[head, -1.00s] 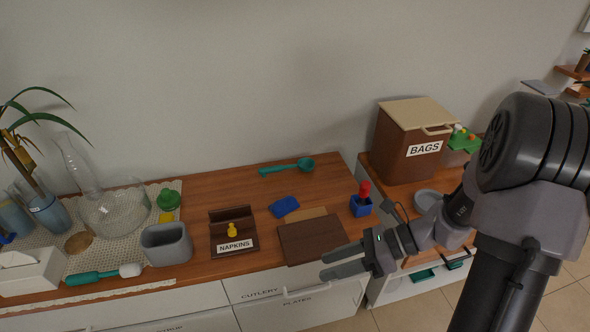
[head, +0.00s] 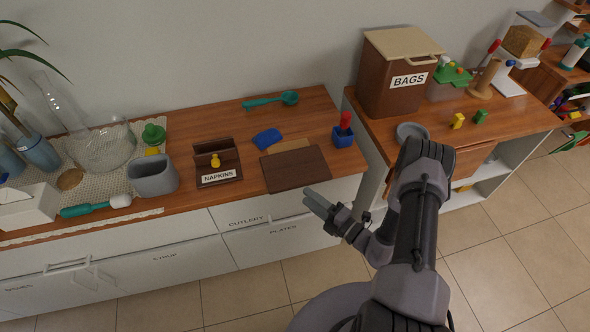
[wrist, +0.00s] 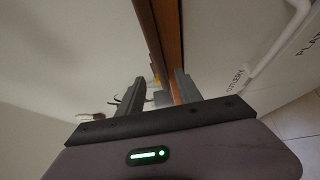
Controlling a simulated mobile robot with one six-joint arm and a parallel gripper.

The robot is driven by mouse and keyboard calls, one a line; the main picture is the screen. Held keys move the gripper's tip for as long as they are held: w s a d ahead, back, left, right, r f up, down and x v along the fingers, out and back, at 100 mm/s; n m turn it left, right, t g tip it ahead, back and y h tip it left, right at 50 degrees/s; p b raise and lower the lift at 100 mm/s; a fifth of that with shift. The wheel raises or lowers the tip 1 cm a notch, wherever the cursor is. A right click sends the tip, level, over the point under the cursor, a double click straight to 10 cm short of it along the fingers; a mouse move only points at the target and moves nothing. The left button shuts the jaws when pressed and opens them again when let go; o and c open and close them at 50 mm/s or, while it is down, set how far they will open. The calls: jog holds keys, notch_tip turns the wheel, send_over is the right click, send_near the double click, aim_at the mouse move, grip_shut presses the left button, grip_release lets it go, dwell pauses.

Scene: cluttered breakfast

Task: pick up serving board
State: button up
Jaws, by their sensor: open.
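A flat dark brown board (head: 297,170), which I take as the serving board, lies on the wooden counter near its front edge. A lighter tan flat piece (head: 289,146) lies just behind it, partly covered. My gripper (head: 313,201) is open and empty, just in front of the board's front edge, with a gap between them in the picture. In the wrist view, my gripper (wrist: 156,91) has its two fingers apart. The brown counter edge runs up between them, and a dark brown strip beside it may be the board.
A blue cup with a red-topped item (head: 343,137) stands right of the board. A napkin holder (head: 217,170) stands left, and a blue cloth-like item (head: 267,138) lies behind. Drawer fronts (head: 270,225) drop below the counter edge. Floor in front is open.

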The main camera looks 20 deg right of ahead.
aim_at(296, 188)
jog(key=b+x, duration=0.1)
jog(key=x, duration=0.3)
jog(key=shift+w+a+f, duration=0.2)
jog(key=shift+w, duration=0.1)
jog(key=shift+w+a+r, duration=0.1)
jog(key=shift+w+a, duration=0.1)
jog(key=shift+w, duration=0.2)
grip_shut()
dwell(0.7)
